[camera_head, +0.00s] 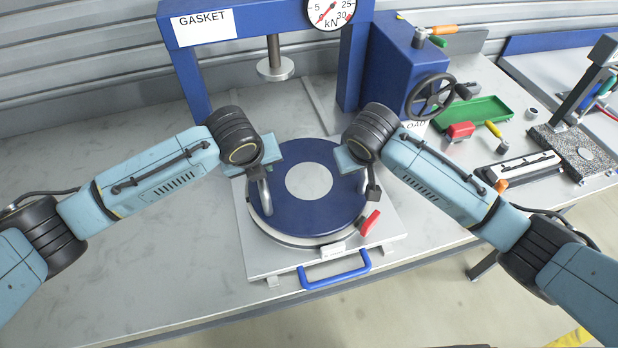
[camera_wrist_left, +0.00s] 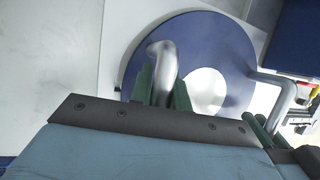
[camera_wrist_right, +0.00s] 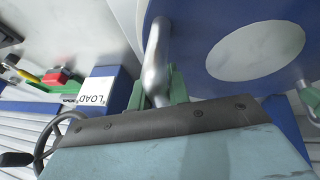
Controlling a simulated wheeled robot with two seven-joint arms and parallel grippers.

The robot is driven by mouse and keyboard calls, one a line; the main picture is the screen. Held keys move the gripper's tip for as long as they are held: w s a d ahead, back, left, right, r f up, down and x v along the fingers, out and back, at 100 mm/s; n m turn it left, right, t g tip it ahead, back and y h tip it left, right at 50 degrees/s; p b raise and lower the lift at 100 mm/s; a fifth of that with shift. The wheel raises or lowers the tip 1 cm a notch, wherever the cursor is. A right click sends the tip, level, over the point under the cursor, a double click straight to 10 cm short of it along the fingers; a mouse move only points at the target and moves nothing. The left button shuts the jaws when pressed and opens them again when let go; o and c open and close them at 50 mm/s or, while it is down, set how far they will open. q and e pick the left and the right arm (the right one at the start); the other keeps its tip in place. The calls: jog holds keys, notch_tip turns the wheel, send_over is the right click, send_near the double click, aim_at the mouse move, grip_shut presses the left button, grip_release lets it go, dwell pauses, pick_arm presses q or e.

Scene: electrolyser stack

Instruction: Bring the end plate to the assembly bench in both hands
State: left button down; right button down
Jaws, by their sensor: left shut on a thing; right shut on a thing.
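The end plate (camera_head: 300,213) is a round blue disc with a pale centre and two upright metal handles. It lies level over the silver sliding base (camera_head: 263,262) with the blue pull handle, on the bench below the press. I cannot tell whether it rests there or is just above. My left gripper (camera_head: 262,178) is shut on the plate's left handle, seen in the left wrist view (camera_wrist_left: 166,70). My right gripper (camera_head: 369,178) is shut on the right handle, seen in the right wrist view (camera_wrist_right: 157,60). The plate also shows in the left wrist view (camera_wrist_left: 225,50).
The blue press frame (camera_head: 190,80) with a GASKET label and kN dial stands behind the plate. A blue box with a handwheel (camera_head: 430,95) is at right. A green tray (camera_head: 472,113) and several tools lie further right. The bench (camera_head: 130,250) is clear at left.

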pick_arm(q)
jog(key=shift+w+r, duration=0.1)
jog(key=shift+r, duration=0.2)
pick_arm(e)
jog(key=shift+w+r, duration=0.1)
jog(key=shift+r, duration=0.2)
